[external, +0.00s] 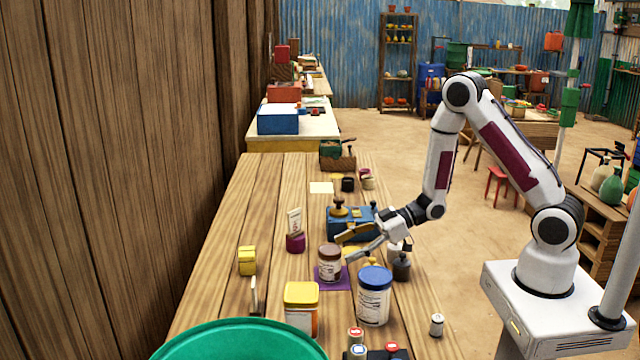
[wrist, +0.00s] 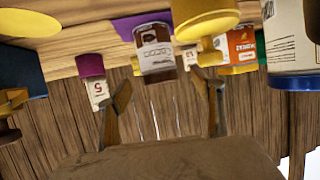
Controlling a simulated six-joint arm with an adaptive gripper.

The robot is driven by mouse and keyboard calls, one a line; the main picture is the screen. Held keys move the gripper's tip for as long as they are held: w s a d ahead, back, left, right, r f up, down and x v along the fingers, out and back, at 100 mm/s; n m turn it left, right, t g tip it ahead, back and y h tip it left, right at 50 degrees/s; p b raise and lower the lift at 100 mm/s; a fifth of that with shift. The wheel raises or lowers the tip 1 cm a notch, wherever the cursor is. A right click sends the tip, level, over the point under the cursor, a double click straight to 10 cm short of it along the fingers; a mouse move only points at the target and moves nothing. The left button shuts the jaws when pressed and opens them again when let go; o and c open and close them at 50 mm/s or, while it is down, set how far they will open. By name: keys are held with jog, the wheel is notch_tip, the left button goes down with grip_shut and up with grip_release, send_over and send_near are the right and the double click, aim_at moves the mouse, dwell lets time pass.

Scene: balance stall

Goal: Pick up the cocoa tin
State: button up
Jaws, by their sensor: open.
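The cocoa tin (external: 330,265) is a small jar with a brown lid and a pale label, upright on a purple mat (external: 343,283). In the wrist view, which appears upside down, the tin (wrist: 157,55) is at the top middle with its label facing the camera. My gripper (external: 348,247) is open and empty, just above and to the right of the tin in the external view. In the wrist view its two fingers (wrist: 162,88) are spread apart, with the tin showing beyond and between them. I see no contact with the tin.
A blue-lidded jar (external: 374,296) and a yellow-lidded jar (external: 301,308) stand close in front. A purple holder with a card (external: 295,242) is left of the tin, and a blue balance (external: 345,222) is behind. A wooden wall (external: 110,150) borders the left.

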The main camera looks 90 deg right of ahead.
aim_at(329, 253)
jog(key=shift+w+f, duration=0.1)
jog(key=shift+w, duration=0.25)
jog(key=shift+r+x, duration=0.1)
jog(key=shift+x, duration=1.15)
jog(key=shift+r+x, duration=0.15)
jog(key=shift+x, duration=1.1)
jog(key=c, duration=1.3)
